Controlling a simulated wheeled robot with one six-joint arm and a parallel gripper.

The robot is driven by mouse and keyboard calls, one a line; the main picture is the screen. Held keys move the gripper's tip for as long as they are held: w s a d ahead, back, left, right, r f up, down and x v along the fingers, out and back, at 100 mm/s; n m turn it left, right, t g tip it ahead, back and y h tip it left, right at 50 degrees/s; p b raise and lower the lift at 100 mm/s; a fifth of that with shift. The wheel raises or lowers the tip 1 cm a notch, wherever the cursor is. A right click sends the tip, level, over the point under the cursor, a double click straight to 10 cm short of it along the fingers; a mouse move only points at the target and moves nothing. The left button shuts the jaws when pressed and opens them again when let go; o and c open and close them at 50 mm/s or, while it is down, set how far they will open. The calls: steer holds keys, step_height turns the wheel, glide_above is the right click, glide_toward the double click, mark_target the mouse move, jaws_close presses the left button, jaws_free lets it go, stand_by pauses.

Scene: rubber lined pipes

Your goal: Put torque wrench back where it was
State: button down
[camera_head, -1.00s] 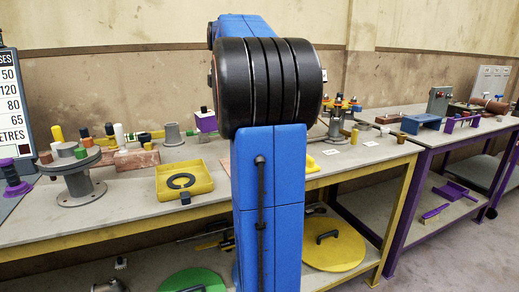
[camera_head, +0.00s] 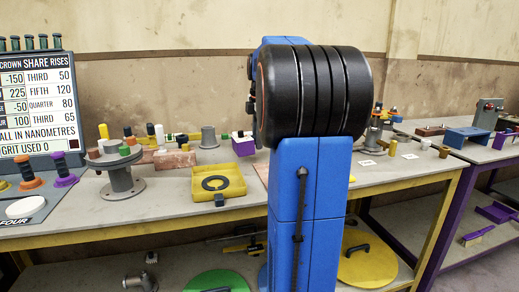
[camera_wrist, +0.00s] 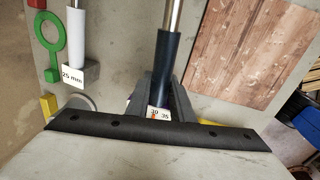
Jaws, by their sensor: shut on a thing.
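In the wrist view, my gripper (camera_wrist: 160,98) is shut around a dark blue handle with a bright metal shaft, which looks like the torque wrench (camera_wrist: 165,62). A small white label with numbers shows at the handle's lower end, between the fingers. The shaft runs up out of the picture, so its far end is hidden. In the head view, my blue arm stands in front of the bench, and neither my gripper nor the wrench can be made out.
In the wrist view, a white-handled tool (camera_wrist: 75,35) labelled 25 mm and a green ring (camera_wrist: 48,45) lie left, a wooden board (camera_wrist: 235,50) right. In the head view, the bench holds a grey flanged spool (camera_head: 121,180), a yellow tray (camera_head: 232,187) and a sign board (camera_head: 38,100).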

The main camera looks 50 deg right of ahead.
steer(key=shift+f, duration=1.85)
steer(key=c, duration=1.6)
jaws_free()
steer(key=shift+o, duration=0.2)
step_height(320, 180, up, 17)
steer(key=s+a, duration=0.1)
steer(key=s, duration=0.1)
steer(key=shift+s, duration=0.2)
